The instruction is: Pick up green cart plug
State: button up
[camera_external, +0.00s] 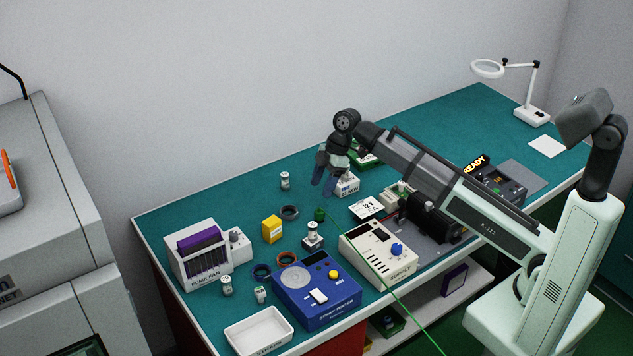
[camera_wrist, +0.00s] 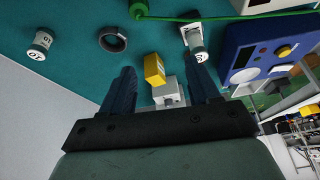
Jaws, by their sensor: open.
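The green cart plug (camera_external: 320,214) is a small dark green piece on the teal table, near the middle, with a thin green cable (camera_external: 372,272) running from it toward the front edge. In the wrist view the plug (camera_wrist: 138,9) is at the top edge, partly cut off, with its cable leading right. My gripper (camera_external: 323,188) is open and points downward above the table, above the plug in the picture and apart from it. In the wrist view its two dark fingers (camera_wrist: 161,67) are spread and hold nothing.
A cream meter (camera_external: 372,262) and blue tester (camera_external: 310,300) stand nearer the front.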

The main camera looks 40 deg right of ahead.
send_near(319, 213)
jog(key=v, duration=0.3)
jog(key=x, duration=0.5)
jog(key=w+x, duration=0.1)
jog(key=x, duration=0.2)
jog(key=shift+d+f, duration=0.25)
jog(key=shift+f, duration=0.05)
jog(key=shift+x, duration=2.7)
jog(key=shift+s+d, duration=0.1)
jog(key=shift+c, duration=0.2)
jog(key=c, duration=1.1)
